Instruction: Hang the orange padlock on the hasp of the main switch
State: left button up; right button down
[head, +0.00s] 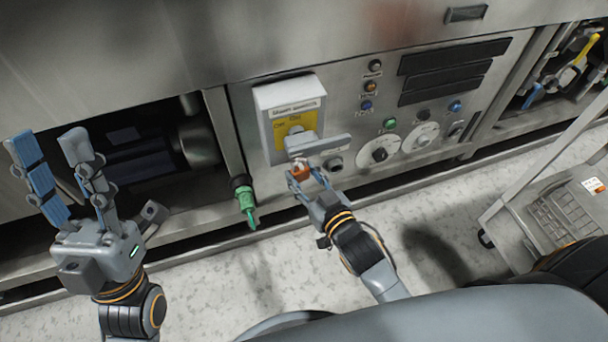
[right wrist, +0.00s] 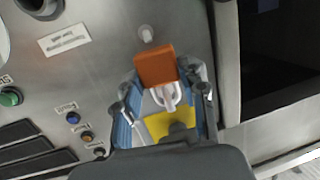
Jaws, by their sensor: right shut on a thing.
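The orange padlock (head: 300,171) is held between the fingertips of my right gripper (head: 304,176), just below the main switch. In the right wrist view its orange body (right wrist: 155,64) and pale shackle (right wrist: 168,97) show between the two fingers. The main switch (head: 290,105) is a pale box with a yellow plate (head: 281,130) and a grey handle (head: 325,144) sticking out. The yellow plate also shows behind the shackle in the right wrist view (right wrist: 170,125). I cannot tell whether the shackle touches or passes through the hasp. My left gripper (head: 48,143) is open and empty at the far left.
A green connector (head: 246,203) hangs left of the switch. Buttons and two round dials (head: 379,152) sit on the panel to the right. A dark opening (head: 125,150) lies behind my left gripper. A cart with a keypad (head: 555,215) stands at the right.

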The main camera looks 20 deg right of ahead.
jog(key=c, duration=0.7)
grip_release()
jog(key=shift+s, duration=0.1)
jog(key=shift+s+d, duration=0.1)
jog(key=shift+s, duration=0.15)
jog(key=v, duration=1.1)
jog(key=shift+s, duration=0.2)
